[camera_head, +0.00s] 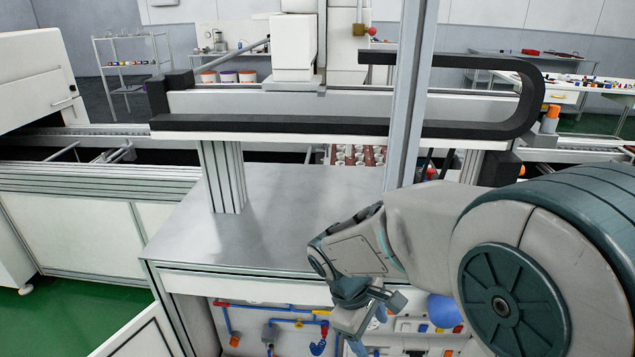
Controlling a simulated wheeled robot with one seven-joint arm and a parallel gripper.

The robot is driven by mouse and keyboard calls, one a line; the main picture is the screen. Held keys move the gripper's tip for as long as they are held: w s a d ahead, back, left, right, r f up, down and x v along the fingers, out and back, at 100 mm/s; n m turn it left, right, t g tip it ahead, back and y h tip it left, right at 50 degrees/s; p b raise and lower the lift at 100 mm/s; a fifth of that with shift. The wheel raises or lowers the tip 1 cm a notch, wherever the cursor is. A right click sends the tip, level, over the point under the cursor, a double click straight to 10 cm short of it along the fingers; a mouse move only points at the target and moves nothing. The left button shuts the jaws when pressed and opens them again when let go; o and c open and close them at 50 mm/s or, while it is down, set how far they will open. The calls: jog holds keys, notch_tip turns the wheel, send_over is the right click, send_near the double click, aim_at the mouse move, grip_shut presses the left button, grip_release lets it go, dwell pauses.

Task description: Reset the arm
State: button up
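My arm comes in from the right side of the head view and bends down toward the front edge of the grey metal table (285,215). My gripper (358,335) hangs in front of that edge, pointing down. Its fingers are small, partly cut off by the bottom of the frame and seen against a cluttered panel, so I cannot tell whether they are open or shut. I see nothing clearly held in it.
A metal upright (408,110) stands close behind my arm. A black cable chain (320,126) spans above the table. The open cabinet front (265,325) holds blue and yellow tubing. A conveyor (90,180) runs at left. The tabletop's left part is clear.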

jog(key=s+d+r+m+t+y+p, duration=0.1)
jog(key=s+d+r+m+y+p, duration=0.1)
jog(key=r+m, duration=0.3)
jog(key=s+d+r+m+t+y+p, duration=0.2)
jog(key=s+d+r+m+p, duration=0.1)
jog(key=r, duration=0.6)
jog(key=s+m+p, duration=0.1)
jog(key=s+m, duration=0.1)
jog(key=m, duration=0.1)
jog(key=shift+r, duration=0.3)
dwell(1.2)
